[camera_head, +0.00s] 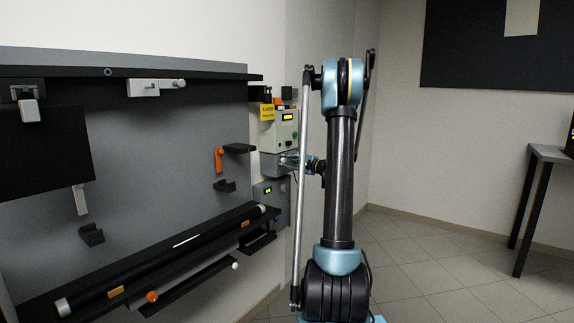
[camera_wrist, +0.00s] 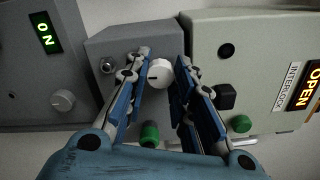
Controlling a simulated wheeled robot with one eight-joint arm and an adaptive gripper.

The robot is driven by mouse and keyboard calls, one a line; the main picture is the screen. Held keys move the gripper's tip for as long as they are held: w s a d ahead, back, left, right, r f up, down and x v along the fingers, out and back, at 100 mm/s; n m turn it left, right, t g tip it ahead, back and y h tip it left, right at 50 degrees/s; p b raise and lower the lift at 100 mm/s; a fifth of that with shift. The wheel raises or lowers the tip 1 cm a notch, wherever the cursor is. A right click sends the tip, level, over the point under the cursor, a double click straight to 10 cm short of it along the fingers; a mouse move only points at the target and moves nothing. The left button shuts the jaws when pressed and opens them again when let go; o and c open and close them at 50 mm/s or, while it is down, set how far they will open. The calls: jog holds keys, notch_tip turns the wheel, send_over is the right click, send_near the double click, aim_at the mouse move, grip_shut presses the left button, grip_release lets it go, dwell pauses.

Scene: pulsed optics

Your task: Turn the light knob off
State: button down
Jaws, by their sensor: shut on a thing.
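A white round knob (camera_wrist: 160,73) with a dark pointer mark sits on the front of a grey box (camera_wrist: 115,45) in the wrist view. My gripper (camera_wrist: 163,72) has one finger on each side of this knob and is shut on it. The fingers hide parts of the box front. In the head view my gripper (camera_head: 288,161) is at the middle wall box (camera_head: 268,166), and the knob is too small to make out there. No label shows which knob is for the light.
A box with a green "ON" display (camera_wrist: 44,32) and its own knob (camera_wrist: 62,100) lies to the left. A box with an "OPEN" display (camera_wrist: 309,86), a black button (camera_wrist: 225,96) and a green button (camera_wrist: 241,123) lies right. A green cylinder (camera_wrist: 150,134) is below the knob.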

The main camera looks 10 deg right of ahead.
jog(key=shift+s+a+f+n, duration=0.1)
jog(key=shift+s+f+n, duration=0.05)
jog(key=shift+n, duration=0.35)
jog(key=c, duration=1.3)
grip_release()
jog(key=shift+c, duration=0.2)
jog(key=v, duration=1.2)
